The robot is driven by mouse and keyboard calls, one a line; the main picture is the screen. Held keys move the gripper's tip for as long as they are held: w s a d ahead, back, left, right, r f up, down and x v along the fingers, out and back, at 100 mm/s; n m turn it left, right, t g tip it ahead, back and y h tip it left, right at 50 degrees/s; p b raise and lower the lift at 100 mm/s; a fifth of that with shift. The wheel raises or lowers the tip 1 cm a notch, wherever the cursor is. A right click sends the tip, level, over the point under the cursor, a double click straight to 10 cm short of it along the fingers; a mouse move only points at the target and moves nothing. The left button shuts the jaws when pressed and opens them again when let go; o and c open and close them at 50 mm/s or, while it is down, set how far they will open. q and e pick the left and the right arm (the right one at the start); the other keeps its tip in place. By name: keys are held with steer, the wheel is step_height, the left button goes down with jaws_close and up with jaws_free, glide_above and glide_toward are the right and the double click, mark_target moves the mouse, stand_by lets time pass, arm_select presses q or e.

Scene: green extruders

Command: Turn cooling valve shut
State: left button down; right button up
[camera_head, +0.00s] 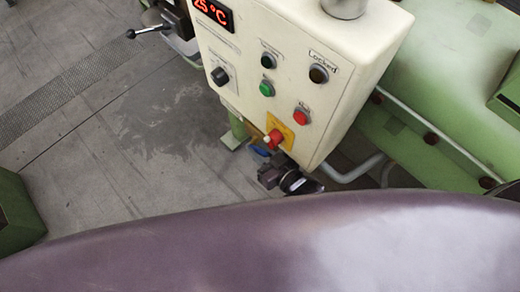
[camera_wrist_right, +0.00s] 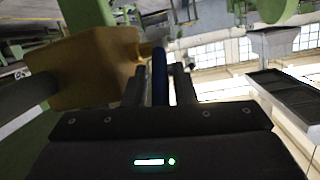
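The cooling valve's blue handle (camera_wrist_right: 159,76) stands upright between the two fingers of my right gripper (camera_wrist_right: 160,72) in the right wrist view. The fingers are apart, one on each side of it, with narrow gaps that seem to remain. In the head view, a bit of blue (camera_head: 262,151) shows just below the control box, beside my dark right gripper (camera_head: 270,172). Most of the valve is hidden there. My left gripper is not in view.
A cream control box (camera_head: 285,75) with a temperature display, several buttons and a red knob (camera_head: 274,138) hangs right above my right gripper. A pale pipe (camera_head: 352,174) runs beside it. A yellow-brown block (camera_wrist_right: 95,68) is close left of the fingers. Open floor (camera_head: 110,120) lies left.

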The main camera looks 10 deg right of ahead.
steer(key=b+v, duration=0.2)
steer(key=v, duration=0.5)
steer(key=shift+s+d, duration=0.2)
steer(key=shift+s, duration=0.1)
steer(key=shift+r, duration=0.1)
